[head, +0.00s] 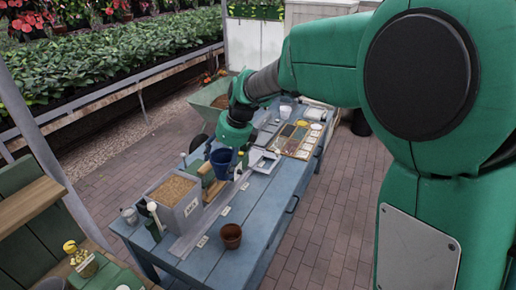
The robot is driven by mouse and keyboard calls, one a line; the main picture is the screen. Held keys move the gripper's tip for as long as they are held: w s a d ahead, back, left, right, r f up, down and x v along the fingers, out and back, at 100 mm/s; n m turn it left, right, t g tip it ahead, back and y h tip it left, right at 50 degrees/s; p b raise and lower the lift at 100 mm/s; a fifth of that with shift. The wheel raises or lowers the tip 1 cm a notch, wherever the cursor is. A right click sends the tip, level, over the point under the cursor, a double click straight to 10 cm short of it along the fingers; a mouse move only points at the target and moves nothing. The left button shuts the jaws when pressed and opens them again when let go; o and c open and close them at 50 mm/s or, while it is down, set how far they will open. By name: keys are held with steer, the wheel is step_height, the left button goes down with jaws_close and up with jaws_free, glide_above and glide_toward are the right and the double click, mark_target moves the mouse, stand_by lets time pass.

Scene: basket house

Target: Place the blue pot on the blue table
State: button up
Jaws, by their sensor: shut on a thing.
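The blue pot (221,163) is dark blue and looks upright over the middle of the blue table (236,268). My gripper (229,149) is at the pot's rim, shut on it, with the fingers small and partly hidden by my wrist. The pot appears above the tabletop clutter, though I cannot tell how large any gap below it is. The blue table is a long planked workbench running from the lower left to the upper right.
A grey box of brown soil (187,211) stands left of the pot. A terracotta pot (231,236) sits nearer the front. A white tray (263,161) and a wooden tray (301,142) lie farther back. Bare planks show around the terracotta pot.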

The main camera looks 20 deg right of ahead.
steer(key=s+d+f+m+h, duration=0.1)
steer(key=s+d+m, duration=0.1)
steer(key=d, duration=0.6)
steer(key=s+d+m, duration=0.2)
steer(key=s+d, duration=0.1)
steer(key=d, duration=0.5)
step_height(320, 180, down, 30)
steer(key=shift+w+a+n+t, duration=0.15)
steer(key=shift+w+n+t, duration=0.15)
steer(key=shift+t, duration=0.1)
steer(key=w+d+f, duration=0.1)
steer(key=w, duration=1.5)
steer(key=shift+d+f, duration=0.2)
steer(key=shift+d, duration=0.2)
steer(key=shift+f+b, duration=0.9)
steer(key=shift+f, duration=0.9)
